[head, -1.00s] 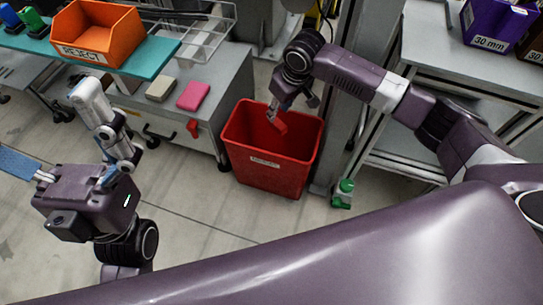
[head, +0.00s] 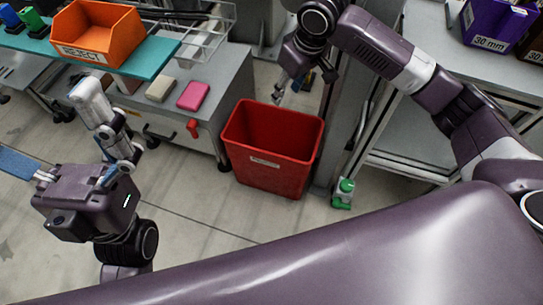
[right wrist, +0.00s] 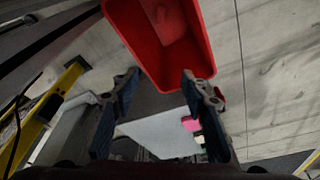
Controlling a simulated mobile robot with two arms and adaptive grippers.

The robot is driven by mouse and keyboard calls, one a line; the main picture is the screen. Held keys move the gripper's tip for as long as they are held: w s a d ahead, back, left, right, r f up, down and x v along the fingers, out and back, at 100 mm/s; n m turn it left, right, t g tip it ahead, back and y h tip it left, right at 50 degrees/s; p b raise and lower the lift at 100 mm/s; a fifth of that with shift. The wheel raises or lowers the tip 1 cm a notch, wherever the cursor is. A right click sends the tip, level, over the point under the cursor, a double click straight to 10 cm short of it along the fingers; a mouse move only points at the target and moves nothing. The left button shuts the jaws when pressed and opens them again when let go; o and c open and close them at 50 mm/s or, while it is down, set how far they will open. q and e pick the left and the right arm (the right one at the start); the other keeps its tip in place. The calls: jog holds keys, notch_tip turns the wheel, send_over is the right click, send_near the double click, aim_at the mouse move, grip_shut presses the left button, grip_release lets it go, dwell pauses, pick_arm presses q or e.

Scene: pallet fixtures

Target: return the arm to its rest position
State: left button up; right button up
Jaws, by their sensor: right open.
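My right gripper (head: 291,90) is above the back rim of a red bin (head: 262,172), apart from it. In the right wrist view the two dark blue fingers of my right gripper (right wrist: 160,82) are spread wide with nothing between them. The red bin (right wrist: 205,55) lies beyond the fingertips there, its opening partly in view; its contents are unclear. My right arm reaches in from the right.
A grey workbench (head: 222,88) left of the bin bears a pink block (head: 193,96) and a beige block (head: 160,89). An orange REJECT bin (head: 97,35) stands on a teal shelf.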

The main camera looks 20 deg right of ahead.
jog(key=shift+s+d+r, duration=0.1)
jog(key=shift+s+r, duration=0.1)
jog(key=shift+r, duration=0.45)
